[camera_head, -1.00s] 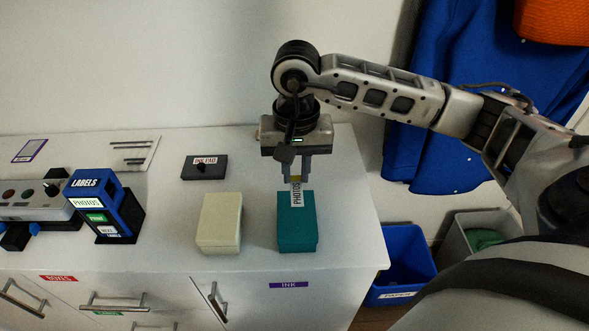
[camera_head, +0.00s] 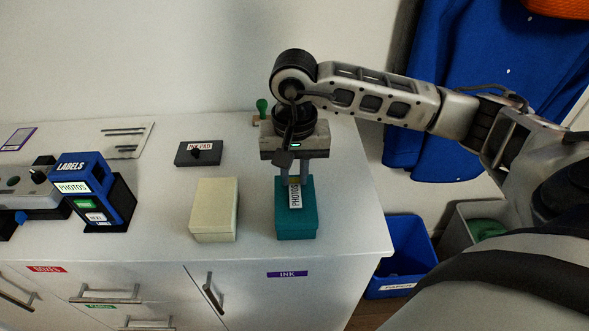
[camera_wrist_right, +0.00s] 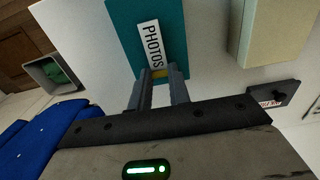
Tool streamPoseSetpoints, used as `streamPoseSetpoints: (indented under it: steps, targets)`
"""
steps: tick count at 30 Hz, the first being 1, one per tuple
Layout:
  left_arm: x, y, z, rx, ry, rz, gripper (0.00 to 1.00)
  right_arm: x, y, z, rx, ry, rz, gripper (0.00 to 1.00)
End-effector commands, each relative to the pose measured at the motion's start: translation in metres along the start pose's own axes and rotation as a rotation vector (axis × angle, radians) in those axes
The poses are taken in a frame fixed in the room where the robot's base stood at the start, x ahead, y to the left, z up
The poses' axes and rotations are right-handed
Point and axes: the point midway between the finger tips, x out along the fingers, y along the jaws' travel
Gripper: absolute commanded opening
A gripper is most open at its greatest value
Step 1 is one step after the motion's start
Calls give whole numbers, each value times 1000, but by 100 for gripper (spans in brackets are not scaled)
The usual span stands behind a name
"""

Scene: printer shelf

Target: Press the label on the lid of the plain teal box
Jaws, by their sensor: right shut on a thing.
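The plain teal box (camera_head: 297,226) stands on the white cabinet top near its right front corner. A white label reading PHOTOS (camera_head: 295,194) is over the box's lid; it also shows in the right wrist view (camera_wrist_right: 151,42). My right gripper (camera_head: 294,181) is shut on the label's end, with a small yellow piece (camera_wrist_right: 160,73) between its fingertips. The fingers point down at the lid. Whether the label touches the lid, I cannot tell.
A cream box (camera_head: 214,211) stands just left of the teal box. Behind are a black ink pad (camera_head: 199,154) and a green-handled stamp (camera_head: 262,107). A blue LABELS dispenser (camera_head: 90,185) stands at left. A blue bin (camera_head: 405,246) is on the floor at right.

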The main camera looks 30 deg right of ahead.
Motion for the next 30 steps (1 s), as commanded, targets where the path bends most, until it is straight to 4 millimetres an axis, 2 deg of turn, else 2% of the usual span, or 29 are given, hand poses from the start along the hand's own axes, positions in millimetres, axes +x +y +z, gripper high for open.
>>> streamPoseSetpoints:
  steps: [7, 30]
  targets:
    - [-4, 2, 7, -4, -15, 4, 36, 0, 0, 0, 0, 0, 0, 0]
    - [0, 2, 8, -3, -10, 4, 36, 3, 0, 0, 0, 0, 0, 0]
